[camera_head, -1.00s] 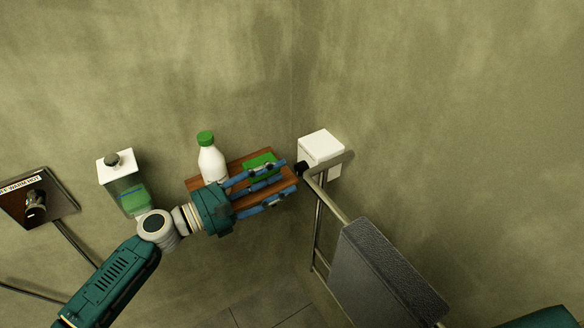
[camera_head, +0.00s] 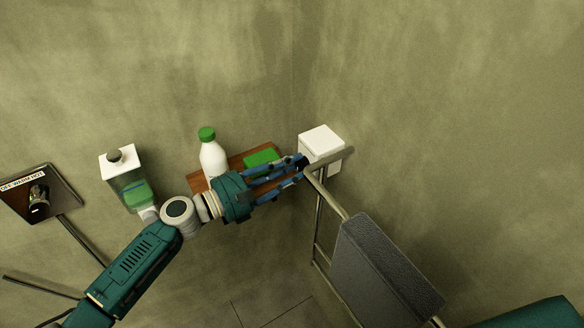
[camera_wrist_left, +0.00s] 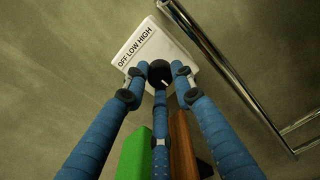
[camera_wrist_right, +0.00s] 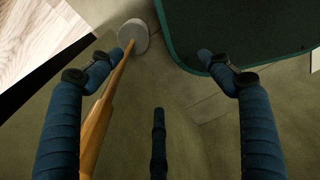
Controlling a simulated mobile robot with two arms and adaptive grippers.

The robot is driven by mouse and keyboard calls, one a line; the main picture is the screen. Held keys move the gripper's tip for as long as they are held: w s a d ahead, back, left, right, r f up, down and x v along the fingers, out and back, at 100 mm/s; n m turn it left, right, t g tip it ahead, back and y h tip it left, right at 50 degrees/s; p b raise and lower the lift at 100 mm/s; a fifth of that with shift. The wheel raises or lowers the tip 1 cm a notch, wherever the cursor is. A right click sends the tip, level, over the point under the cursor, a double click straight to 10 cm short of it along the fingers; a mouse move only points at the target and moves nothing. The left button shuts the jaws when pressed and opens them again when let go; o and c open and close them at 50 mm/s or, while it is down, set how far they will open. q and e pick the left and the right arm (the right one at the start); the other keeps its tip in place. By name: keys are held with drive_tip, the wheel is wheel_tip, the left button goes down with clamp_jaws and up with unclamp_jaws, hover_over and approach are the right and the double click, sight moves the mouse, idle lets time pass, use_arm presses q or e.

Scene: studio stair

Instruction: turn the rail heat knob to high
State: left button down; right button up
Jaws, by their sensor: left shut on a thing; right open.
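The rail heat knob (camera_wrist_left: 160,72) is a round black knob on a white box (camera_wrist_left: 142,48) labelled OFF LOW HIGH, beside the towel rail. In the head view the white box (camera_head: 321,142) is at the rail's upper end. My left gripper (camera_wrist_left: 160,78) is shut on the knob, its blue fingers around it. A small pale mark shows on the knob, but I cannot tell which setting it points at. In the head view my left gripper (camera_head: 300,164) reaches the box's lower left corner. My right gripper (camera_wrist_right: 154,65) is open and empty, seen only in its wrist view.
A wooden shelf (camera_head: 197,184) with a white bottle (camera_head: 212,157) and a green block (camera_head: 261,158) lies just behind the left gripper. A grey towel (camera_head: 385,265) hangs on the metal rail (camera_head: 333,205). A wooden-handled tool (camera_wrist_right: 105,105) stands near the right gripper.

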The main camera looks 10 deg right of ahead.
use_arm(q)
drive_tip(key=shift+f+m+b, duration=0.2)
drive_tip(key=shift+m+b, duration=0.5)
drive_tip(key=shift+b, duration=0.1)
drive_tip(key=shift+r+m+b, duration=0.1)
drive_tip(key=shift+m+b, duration=0.25)
drive_tip(key=shift+m, duration=0.25)
drive_tip(key=c, duration=1.4)
unclamp_jaws()
drive_tip(key=shift+c, duration=0.2)
drive_tip(key=shift+a, duration=0.1)
drive_tip(key=v, duration=1.2)
drive_tip(key=shift+r, duration=0.1)
